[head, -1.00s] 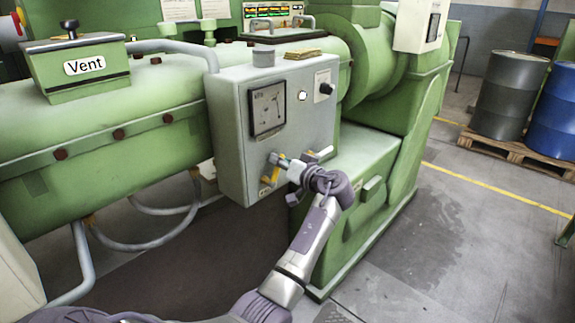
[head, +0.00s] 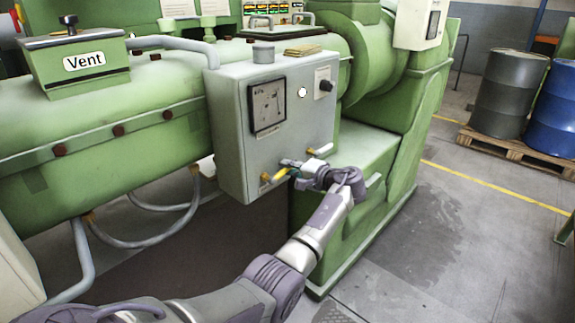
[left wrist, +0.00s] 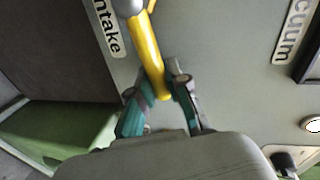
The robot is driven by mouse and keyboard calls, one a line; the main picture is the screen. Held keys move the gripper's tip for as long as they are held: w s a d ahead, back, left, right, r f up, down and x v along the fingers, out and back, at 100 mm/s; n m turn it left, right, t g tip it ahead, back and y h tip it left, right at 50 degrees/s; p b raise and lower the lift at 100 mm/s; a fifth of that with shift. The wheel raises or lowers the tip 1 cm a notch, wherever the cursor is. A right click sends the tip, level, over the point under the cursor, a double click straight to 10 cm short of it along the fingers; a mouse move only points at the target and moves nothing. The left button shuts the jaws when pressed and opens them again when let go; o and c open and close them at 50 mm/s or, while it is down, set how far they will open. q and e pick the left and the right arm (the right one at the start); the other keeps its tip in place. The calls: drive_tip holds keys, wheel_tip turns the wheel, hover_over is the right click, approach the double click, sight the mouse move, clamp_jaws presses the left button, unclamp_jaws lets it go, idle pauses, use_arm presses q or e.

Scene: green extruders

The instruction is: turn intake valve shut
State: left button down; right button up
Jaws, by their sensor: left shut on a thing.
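The intake valve is on the lower front of the grey control box. Its yellow lever handle (head: 280,174) slants up to the right from the brass valve body (head: 265,177). In the left wrist view the yellow handle (left wrist: 146,52) runs beside the "Intake" label (left wrist: 106,27), which is partly cut off. My left gripper (head: 288,164) is at the free end of the handle. In the wrist view its fingers (left wrist: 162,95) stand on either side of the handle's tip and are shut on it. My right gripper is out of view.
A second valve (head: 319,151) sits just right of my gripper on the grey box (head: 228,130). A gauge (head: 267,106) and knob are above. The "Vacuum" label (left wrist: 295,32) shows in the wrist view. Drums on a pallet (head: 515,148) stand far right. Floor at right is clear.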

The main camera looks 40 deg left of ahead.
use_arm(q)
drive_tip(key=shift+w+f+m, duration=0.1)
drive_tip(key=shift+f+m, duration=0.35)
drive_tip(key=shift+m, duration=0.35)
drive_tip(key=c, duration=1.1)
unclamp_jaws()
drive_tip(key=shift+f, duration=0.15)
drive_tip(key=v, duration=1.2)
drive_tip(key=shift+w, duration=0.15)
